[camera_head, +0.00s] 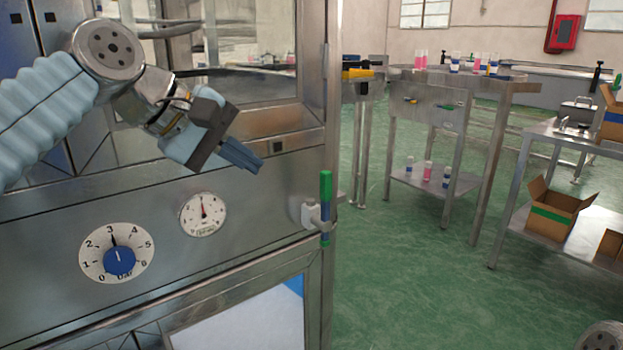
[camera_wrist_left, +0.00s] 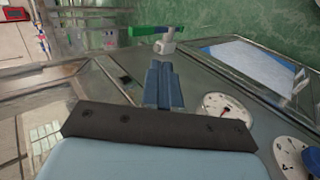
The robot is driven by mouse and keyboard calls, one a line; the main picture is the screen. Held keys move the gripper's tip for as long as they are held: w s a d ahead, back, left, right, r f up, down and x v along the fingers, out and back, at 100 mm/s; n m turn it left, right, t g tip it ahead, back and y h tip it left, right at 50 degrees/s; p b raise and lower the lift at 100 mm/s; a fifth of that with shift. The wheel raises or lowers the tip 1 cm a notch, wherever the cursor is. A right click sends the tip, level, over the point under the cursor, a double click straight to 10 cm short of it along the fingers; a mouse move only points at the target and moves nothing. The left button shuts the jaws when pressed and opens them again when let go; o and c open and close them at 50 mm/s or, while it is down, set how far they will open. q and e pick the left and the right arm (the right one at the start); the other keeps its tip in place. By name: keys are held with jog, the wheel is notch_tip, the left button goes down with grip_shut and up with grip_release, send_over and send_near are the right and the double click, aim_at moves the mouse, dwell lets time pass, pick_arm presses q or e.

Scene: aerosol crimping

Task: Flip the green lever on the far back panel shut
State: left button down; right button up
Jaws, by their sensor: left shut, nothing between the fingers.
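The green lever (camera_head: 326,192) stands upright on a grey valve body at the right end of the metal front panel in the head view; its lower part is blue. In the left wrist view the lever (camera_wrist_left: 147,31) lies across the picture beyond my fingertips. My left gripper (camera_head: 250,160) is shut and empty, in front of the panel, to the left of the lever and a little higher. A clear gap separates its blue fingers (camera_wrist_left: 160,68) from the lever. My right gripper is not in view.
The panel carries a pressure gauge (camera_head: 202,214) and a dial with a blue knob (camera_head: 119,261), both left of the lever. A glass-fronted cabinet is above. Metal tables with bottles and a cardboard box (camera_head: 551,211) stand at the right. Green floor is open right of the lever.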

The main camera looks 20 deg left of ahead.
pick_arm(q)
jog(key=shift+w+f, duration=0.1)
jog(key=b, duration=0.1)
send_near(323, 191)
jog(key=f+x, duration=0.1)
jog(key=x, duration=0.4)
jog(key=shift+w+d+r, duration=0.2)
jog(key=shift+w, duration=0.05)
